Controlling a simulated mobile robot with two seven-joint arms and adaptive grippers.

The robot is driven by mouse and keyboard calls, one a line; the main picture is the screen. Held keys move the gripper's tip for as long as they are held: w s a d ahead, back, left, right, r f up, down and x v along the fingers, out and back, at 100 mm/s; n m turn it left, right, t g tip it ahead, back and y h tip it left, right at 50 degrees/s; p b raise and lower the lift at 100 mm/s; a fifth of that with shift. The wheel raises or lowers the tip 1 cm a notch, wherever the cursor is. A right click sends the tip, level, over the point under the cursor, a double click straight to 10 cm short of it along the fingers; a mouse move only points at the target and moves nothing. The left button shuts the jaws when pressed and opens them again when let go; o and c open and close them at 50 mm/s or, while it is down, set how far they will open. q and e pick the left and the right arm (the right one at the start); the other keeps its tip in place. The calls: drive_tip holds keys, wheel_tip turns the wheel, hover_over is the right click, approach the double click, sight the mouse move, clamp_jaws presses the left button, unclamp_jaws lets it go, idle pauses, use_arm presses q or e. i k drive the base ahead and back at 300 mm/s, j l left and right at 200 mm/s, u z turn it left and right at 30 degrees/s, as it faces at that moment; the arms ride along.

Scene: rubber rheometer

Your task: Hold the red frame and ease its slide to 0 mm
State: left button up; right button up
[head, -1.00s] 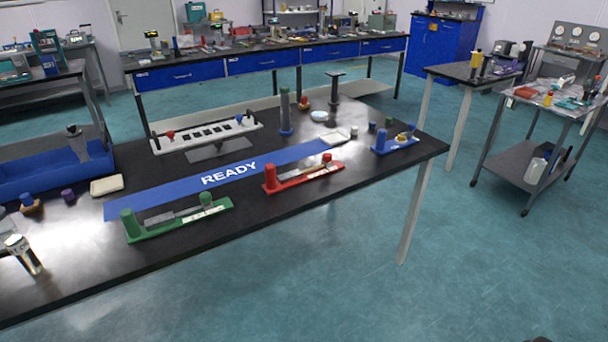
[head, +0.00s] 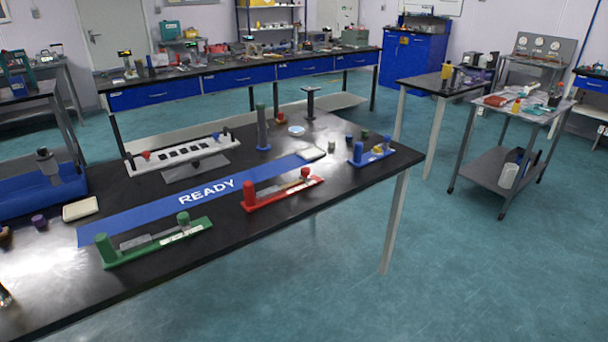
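The red frame (head: 260,202) lies on the black bench (head: 330,226) near its front edge, right of the green frame. It has a thick red post at its left end and a grey and pale scale strip along it. Its slide knob (head: 305,174) stands near the right end of the frame. The slide's exact reading is too small to tell. Neither of my grippers is in view, and nothing touches the red frame.
A green frame (head: 150,245) lies to the left and a blue block (head: 370,153) to the right. A blue READY strip (head: 120,223) runs behind the frames. A white rack (head: 160,160) stands further back. Open floor lies in front of the bench.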

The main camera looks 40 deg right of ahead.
sight(305, 177)
drive_tip(key=i+l, duration=0.15)
drive_tip(key=l, duration=0.2)
drive_tip(key=i+l, duration=0.1)
drive_tip(key=l, duration=0.25)
drive_tip(key=i+l, duration=0.15)
drive_tip(key=l, duration=0.2)
drive_tip(key=i+l, duration=0.15)
drive_tip(key=l, duration=0.2)
